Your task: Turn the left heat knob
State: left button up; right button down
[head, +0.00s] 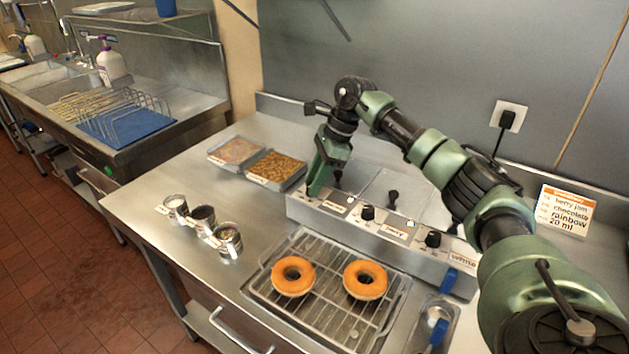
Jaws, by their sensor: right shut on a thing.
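The steel heating unit (300,212) stands on the counter, with labels and black knobs along its front. The middle knob (367,212) and the right knob (432,239) show clearly. My right gripper (315,190) reaches down to the left end of the unit's front. It is shut on the left heat knob, which its green fingers hide. How far the left heat knob is turned cannot be seen. My left gripper is not in view.
Two orange-topped donuts (293,276) lie on a wire rack (328,292) in front of the unit. Several small topping cups (202,220) stand at the left. Two topping trays (274,168) lie behind them. A menu card (564,210) stands at right.

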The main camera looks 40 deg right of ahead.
jog(key=shift+r, duration=0.1)
jog(key=c, duration=1.1)
grip_release()
jog(key=b+v, duration=0.1)
jog(key=v, duration=0.6)
jog(key=shift+d+r, duration=0.25)
jog(key=shift+r, duration=0.05)
